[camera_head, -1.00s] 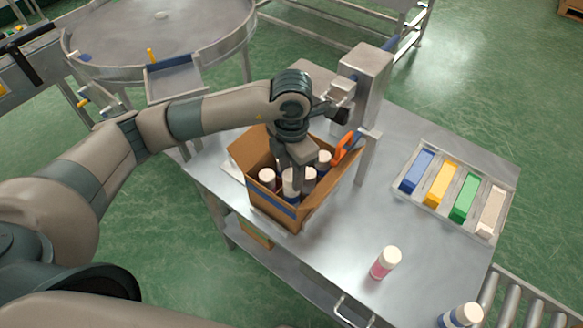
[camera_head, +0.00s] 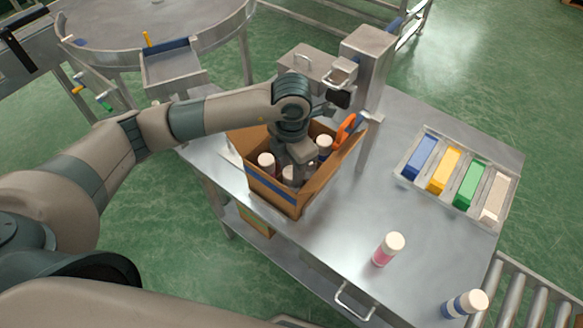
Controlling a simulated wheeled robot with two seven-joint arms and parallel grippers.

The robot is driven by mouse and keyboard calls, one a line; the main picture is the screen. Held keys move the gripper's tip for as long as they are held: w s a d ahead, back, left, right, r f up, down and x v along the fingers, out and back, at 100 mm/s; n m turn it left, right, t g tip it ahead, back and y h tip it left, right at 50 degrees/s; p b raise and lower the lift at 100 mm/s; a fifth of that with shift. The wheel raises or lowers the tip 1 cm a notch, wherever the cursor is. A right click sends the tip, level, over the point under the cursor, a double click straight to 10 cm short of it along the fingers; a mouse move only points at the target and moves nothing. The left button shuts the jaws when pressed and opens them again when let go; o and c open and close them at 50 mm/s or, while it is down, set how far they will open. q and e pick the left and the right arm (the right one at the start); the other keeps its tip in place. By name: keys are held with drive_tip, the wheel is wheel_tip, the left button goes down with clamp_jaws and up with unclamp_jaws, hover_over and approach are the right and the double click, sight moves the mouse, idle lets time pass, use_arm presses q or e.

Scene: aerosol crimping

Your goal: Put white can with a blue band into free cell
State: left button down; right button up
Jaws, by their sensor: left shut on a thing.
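An open cardboard box (camera_head: 272,193) with a blue stripe stands on the metal table and holds several white-topped cans. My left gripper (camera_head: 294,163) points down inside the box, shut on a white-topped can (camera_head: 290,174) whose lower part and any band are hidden. Other cans in the box show at the left (camera_head: 266,160) and the right (camera_head: 324,146). Which cell is free is hidden by my gripper and the box walls. A white can with a blue band (camera_head: 464,304) is at the table's front right corner. My right gripper is not in view.
A can with a pink band (camera_head: 388,249) stands alone on the table. A tray (camera_head: 409,177) with blue, yellow, green and pale blocks is at the right. A metal press (camera_head: 366,75) and an orange-handled tool (camera_head: 346,129) are close behind the box.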

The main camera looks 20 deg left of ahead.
use_arm(q)
drive_tip(key=c, duration=1.1)
unclamp_jaws()
drive_tip(key=shift+r, duration=0.45)
wheel_tip(320, 180, up, 17)
drive_tip(key=b, duration=0.4)
drive_tip(key=shift+f+b, duration=0.2)
drive_tip(key=shift+b, duration=0.15)
